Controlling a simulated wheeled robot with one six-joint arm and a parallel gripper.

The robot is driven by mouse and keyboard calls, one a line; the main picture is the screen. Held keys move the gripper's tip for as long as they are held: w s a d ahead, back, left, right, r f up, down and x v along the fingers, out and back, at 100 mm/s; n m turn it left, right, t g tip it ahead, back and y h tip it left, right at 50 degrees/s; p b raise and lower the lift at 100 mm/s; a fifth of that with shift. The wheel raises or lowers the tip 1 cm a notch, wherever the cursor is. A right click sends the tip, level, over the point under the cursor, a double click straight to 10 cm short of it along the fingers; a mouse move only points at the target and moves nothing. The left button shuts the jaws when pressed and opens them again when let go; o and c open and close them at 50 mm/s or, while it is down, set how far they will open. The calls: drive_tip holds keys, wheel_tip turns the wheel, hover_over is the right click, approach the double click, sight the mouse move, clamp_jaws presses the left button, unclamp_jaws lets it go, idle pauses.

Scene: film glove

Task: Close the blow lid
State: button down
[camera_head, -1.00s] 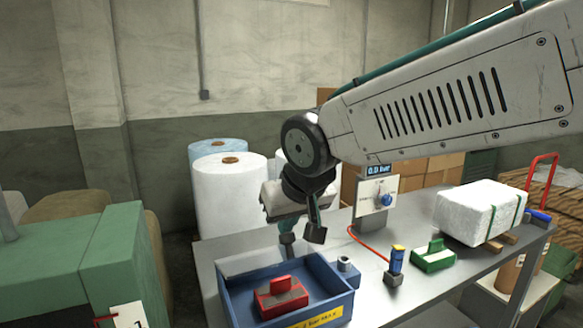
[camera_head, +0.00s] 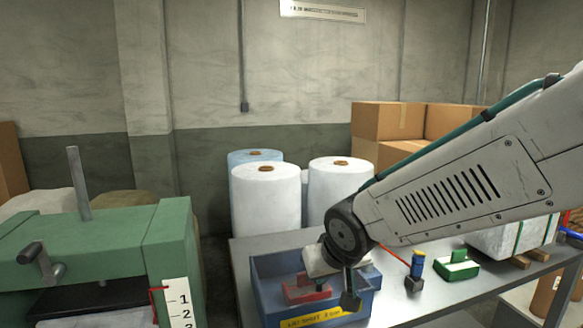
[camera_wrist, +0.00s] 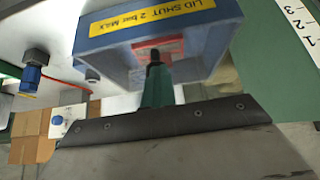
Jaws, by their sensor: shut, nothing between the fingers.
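A blue open-topped box (camera_head: 262,298) stands on the bench with a yellow label (camera_head: 311,317) reading about "lid shut 2 bar max". A red block with a handle (camera_head: 303,290) lies inside it, partly hidden by my arm. I cannot clearly make out a separate lid. My gripper (camera_head: 350,301) is shut and empty, pointing down at the right part of the box; I cannot tell whether it touches. In the wrist view the shut fingers (camera_wrist: 154,60) overlap the box (camera_wrist: 205,45) and the red block (camera_wrist: 172,46).
A green press (camera_head: 95,250) with a numbered scale stands left of the bench. White rolls (camera_head: 265,195) stand behind.

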drive_tip(key=shift+s+d+f, duration=0.3)
drive_tip(key=shift+d+f, duration=0.2)
drive_tip(key=shift+f, duration=0.25)
wheel_tip(320, 180, up, 5)
drive_tip(key=s+d+r, duration=0.2)
drive_tip(key=s+d, duration=0.1)
drive_tip(key=s, duration=0.6)
drive_tip(key=s+d+f+m+g+h, duration=0.1)
drive_tip(key=s+d+m+g, duration=0.3)
drive_tip(key=s+d, duration=1.1)
drive_tip(key=d+g+h, duration=0.1)
drive_tip(key=d, duration=0.3)
drive_tip(key=shift+s+d+f, duration=0.15)
drive_tip(key=shift+f, duration=0.05)
